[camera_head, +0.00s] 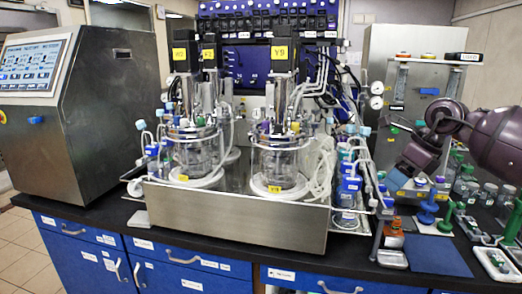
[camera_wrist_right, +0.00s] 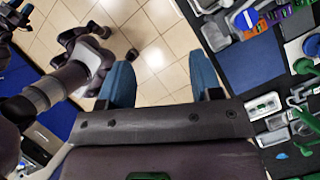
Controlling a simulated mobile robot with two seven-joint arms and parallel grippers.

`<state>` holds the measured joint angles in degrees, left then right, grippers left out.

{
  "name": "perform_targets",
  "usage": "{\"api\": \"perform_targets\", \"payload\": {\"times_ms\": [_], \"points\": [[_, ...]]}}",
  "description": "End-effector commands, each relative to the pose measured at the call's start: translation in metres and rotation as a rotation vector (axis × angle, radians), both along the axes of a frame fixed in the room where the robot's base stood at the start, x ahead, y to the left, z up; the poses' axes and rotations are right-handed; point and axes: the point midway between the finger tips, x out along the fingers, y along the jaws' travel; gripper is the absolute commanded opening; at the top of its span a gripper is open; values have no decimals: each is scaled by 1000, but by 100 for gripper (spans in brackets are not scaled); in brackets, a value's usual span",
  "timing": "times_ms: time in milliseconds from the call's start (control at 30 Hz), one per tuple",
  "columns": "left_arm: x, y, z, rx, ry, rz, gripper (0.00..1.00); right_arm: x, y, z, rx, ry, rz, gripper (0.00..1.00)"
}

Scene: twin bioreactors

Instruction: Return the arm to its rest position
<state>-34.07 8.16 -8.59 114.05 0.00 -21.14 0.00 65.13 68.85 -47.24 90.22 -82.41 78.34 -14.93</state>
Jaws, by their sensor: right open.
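My right arm comes in from the right in the head view. Its dark purple wrist and gripper (camera_head: 408,163) hang in the air in front of the steel cabinet, above the right part of the bench. In the right wrist view the two blue fingers of this gripper (camera_wrist_right: 160,72) stand well apart, with only floor showing between them. The gripper is open and empty. My left gripper does not show in the head view.
Twin glass bioreactors stand on a steel base (camera_head: 235,216) at the bench's middle. A steel console (camera_head: 105,125) is at left. A dark blue mat (camera_head: 437,256), small trays and green-handled tools crowd the right end, below my gripper. Tiled floor (camera_wrist_right: 160,20) lies beside the bench.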

Motion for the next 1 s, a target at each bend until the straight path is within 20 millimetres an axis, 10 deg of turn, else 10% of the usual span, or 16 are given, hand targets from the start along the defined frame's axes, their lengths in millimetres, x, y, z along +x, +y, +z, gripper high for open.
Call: {"api": "perform_targets", "payload": {"times_ms": [200,500,767,1000], "points": [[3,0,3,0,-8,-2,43,8,86,48,448,-111,-16,59],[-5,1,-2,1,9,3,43,0,168,64,1175,35,-216,59],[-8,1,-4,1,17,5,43,1,167,20,1701,333,-630,59],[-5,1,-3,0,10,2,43,-9,137,-62,1986,607,-1083,59]]}}
